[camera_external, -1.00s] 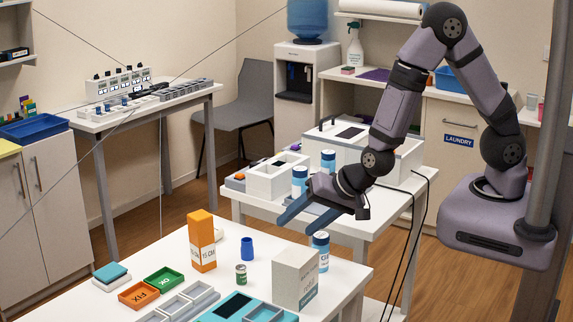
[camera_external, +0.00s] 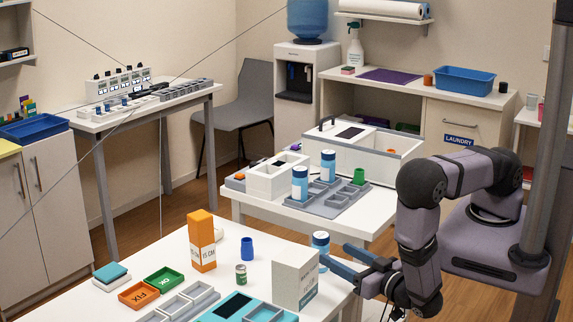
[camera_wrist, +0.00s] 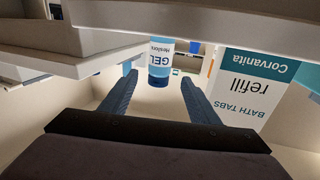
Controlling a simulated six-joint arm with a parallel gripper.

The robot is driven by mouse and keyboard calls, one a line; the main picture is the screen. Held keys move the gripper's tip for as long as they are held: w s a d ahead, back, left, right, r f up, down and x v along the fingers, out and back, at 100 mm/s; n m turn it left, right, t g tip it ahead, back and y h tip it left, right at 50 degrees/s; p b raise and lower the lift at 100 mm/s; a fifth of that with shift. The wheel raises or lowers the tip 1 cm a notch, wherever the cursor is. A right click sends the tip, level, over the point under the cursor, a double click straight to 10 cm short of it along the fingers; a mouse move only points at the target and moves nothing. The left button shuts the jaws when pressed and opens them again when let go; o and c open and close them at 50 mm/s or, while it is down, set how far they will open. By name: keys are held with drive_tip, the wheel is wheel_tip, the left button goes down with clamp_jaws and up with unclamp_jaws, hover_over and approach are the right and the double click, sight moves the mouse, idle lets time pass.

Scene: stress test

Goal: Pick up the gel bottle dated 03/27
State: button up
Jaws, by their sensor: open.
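A blue-and-white gel bottle (camera_external: 320,243) stands on the front table behind the white refill box (camera_external: 295,278). In the wrist view the bottle (camera_wrist: 160,55) appears upside down with GEL on its label; I cannot read a date. My gripper (camera_external: 334,253) is open and empty, low at the table's right edge, with its fingers pointing at the bottle. In the wrist view the bottle is ahead of the gap between the fingertips (camera_wrist: 159,80), and I see no contact. Two similar bottles (camera_external: 300,183) (camera_external: 328,163) stand on the grey tray on the rear table.
The refill box also shows close to the right finger in the wrist view (camera_wrist: 250,85). An orange box (camera_external: 202,240), a blue cup (camera_external: 247,248) and a small green can (camera_external: 241,274) stand further left. A green cup (camera_external: 359,176) is on the grey tray (camera_external: 330,207).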

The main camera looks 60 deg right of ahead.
sight(327, 253)
drive_tip(key=shift+s+f+n, duration=0.1)
drive_tip(key=shift+f+n, duration=0.2)
drive_tip(key=shift+f, duration=0.4)
drive_tip(key=shift+x, duration=1.15)
drive_tip(key=shift+r, duration=0.1)
drive_tip(key=shift+x, duration=2.6)
drive_tip(key=c, duration=1.2)
